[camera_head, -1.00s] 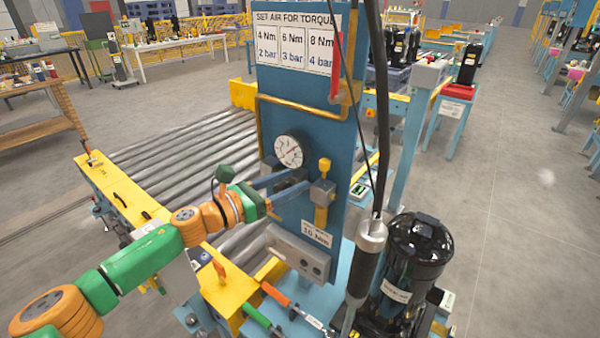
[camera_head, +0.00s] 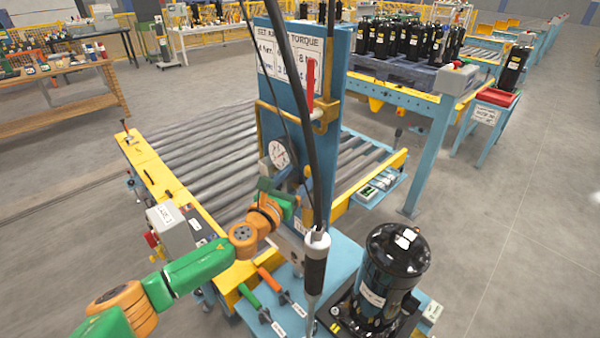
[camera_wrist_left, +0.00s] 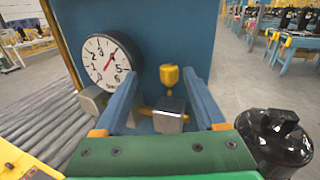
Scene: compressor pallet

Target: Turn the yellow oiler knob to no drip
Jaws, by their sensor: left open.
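The yellow oiler knob (camera_wrist_left: 169,75) stands upright in the left wrist view, in front of the blue panel (camera_wrist_left: 150,30). Below it is a silver block (camera_wrist_left: 170,113) with a brass pipe. My left gripper (camera_wrist_left: 160,86) has its two blue fingers spread, with the knob between and a little beyond the tips in the picture. I cannot tell whether either finger touches it. In the head view my left gripper (camera_head: 287,194) is at the panel below the gauge. My right gripper is not seen.
A round pressure gauge (camera_wrist_left: 107,61) is left of the knob. A hanging screwdriver (camera_head: 316,262) and black cable cross in front of the panel. A black compressor (camera_head: 390,275) stands to the right. Green-handled and orange-handled tools (camera_head: 270,280) lie on the blue bench below.

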